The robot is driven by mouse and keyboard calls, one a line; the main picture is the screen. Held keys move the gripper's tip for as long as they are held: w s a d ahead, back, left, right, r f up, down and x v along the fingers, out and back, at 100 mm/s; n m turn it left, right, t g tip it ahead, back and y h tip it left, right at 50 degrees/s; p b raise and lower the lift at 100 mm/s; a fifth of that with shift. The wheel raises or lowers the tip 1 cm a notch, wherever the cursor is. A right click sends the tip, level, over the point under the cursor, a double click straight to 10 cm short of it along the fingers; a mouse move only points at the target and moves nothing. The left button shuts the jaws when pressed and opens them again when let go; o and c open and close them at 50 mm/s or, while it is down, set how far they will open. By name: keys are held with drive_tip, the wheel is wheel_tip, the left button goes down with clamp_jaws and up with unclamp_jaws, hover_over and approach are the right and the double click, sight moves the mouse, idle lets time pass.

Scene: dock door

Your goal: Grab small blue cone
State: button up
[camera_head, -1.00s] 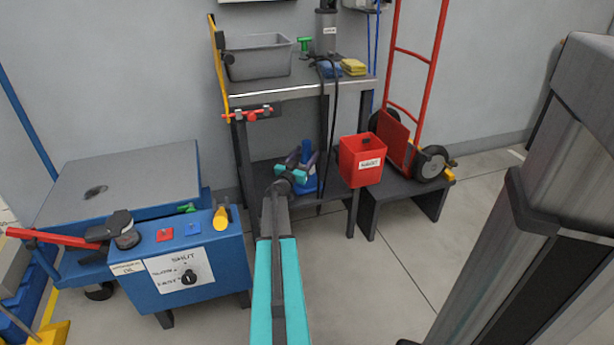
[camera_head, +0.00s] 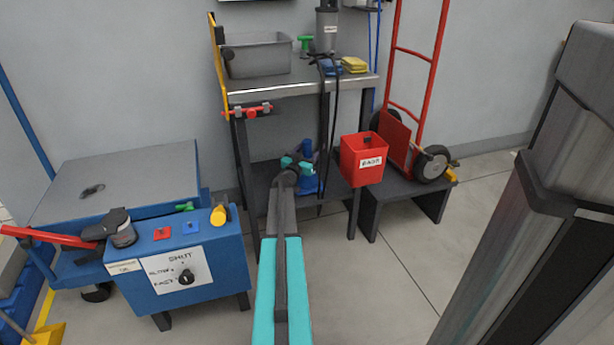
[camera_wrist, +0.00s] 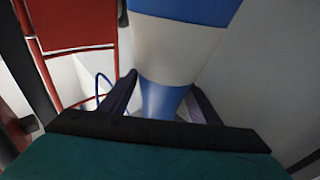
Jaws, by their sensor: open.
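The small blue cone (camera_head: 308,184) stands on the lower shelf of the grey bench, partly hidden behind my wrist in the head view. In the wrist view the blue cone (camera_wrist: 163,100), with its white band, fills the upper middle. It narrows toward the bottom of that picture. My gripper (camera_wrist: 160,92) is open, with one dark finger on each side of the cone. Whether a finger touches it, I cannot tell. In the head view my gripper (camera_head: 309,167) is at the cone, with its fingers mostly hidden.
The bench top (camera_head: 300,86) is above the cone, with a grey bin (camera_head: 258,57) on it. A black cable hangs right of the cone. A red box (camera_head: 363,160) and a red hand truck (camera_head: 415,110) are further right. A blue control cabinet (camera_head: 182,268) stands left.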

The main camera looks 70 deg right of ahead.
drive_tip(key=shift+c, duration=0.3)
clamp_jaws()
drive_tip(key=shift+r, duration=0.1)
